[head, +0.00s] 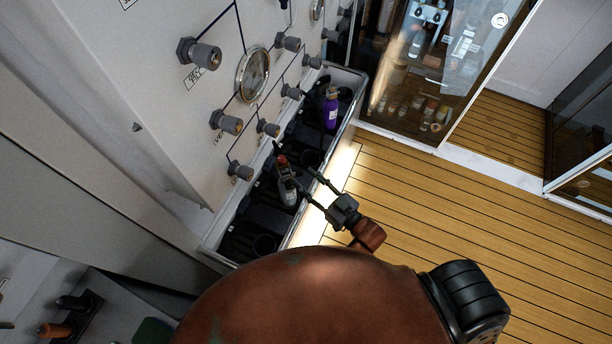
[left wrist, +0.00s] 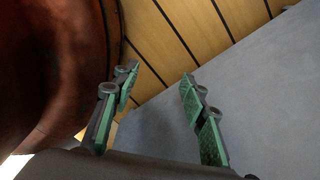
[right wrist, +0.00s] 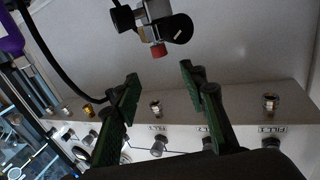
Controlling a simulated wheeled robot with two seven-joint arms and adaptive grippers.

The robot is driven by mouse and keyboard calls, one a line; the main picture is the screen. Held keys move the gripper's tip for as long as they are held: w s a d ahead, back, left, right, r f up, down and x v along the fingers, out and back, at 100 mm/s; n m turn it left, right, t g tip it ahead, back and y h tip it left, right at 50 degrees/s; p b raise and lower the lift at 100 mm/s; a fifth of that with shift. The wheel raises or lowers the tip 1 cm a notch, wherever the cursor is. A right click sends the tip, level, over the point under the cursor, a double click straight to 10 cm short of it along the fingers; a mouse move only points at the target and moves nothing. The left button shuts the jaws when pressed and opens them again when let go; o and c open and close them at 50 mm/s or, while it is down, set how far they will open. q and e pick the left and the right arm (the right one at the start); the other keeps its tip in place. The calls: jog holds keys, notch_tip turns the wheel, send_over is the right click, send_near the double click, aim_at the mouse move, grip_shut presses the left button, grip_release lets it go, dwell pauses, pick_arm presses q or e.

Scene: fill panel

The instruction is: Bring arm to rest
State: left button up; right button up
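My right gripper (head: 306,178) is open beside a grey bottle with a red and dark top (head: 288,192), which stands in the rack below the panel. One finger overlaps the bottle in the head view; I cannot tell whether they touch. In the right wrist view the right gripper (right wrist: 158,82) is spread with nothing between its fingertips. A black valve fitting with a red end (right wrist: 158,38) shows beyond the tips. My left gripper (left wrist: 157,82) is open and empty in the left wrist view, beside my red-brown body. It is not visible in the head view.
The gauge panel (head: 160,100) with several grey knobs rises over the rack (head: 350,100). A purple bottle (head: 331,111) stands at the rack's far end. Glass cabinets (head: 400,80) stand behind. The wooden floor (head: 470,210) on the right is clear.

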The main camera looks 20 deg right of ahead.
jog(key=shift+f, duration=0.1)
jog(key=s+d+f+m+g+h, duration=0.2)
jog(key=d+f+g+h, duration=0.15)
jog(key=d+f, duration=0.25)
jog(key=s+d+f+m+g+h, duration=0.1)
jog(key=s+d+f+g+h, duration=0.35)
jog(key=s, duration=0.65)
jog(key=s+d+f+m+g+h, duration=0.1)
jog(key=s+d+f+m+g, duration=0.1)
jog(key=s+d+g, duration=0.75)
jog(key=s+a+f+n+t+y+p, duration=0.1)
jog(key=s+a+f, duration=0.15)
jog(key=f, duration=1.25)
jog(key=s+a+f+t, duration=0.15)
jog(key=s+f, duration=0.25)
jog(key=f, duration=1.1)
jog(key=s+f, duration=0.6)
jog(key=s, duration=0.3)
jog(key=s+f+g, duration=0.1)
jog(key=s+f, duration=0.6)
jog(key=s, duration=0.3)
jog(key=shift+d+f+n+p, duration=0.3)
jog(key=shift+d+p, duration=0.05)
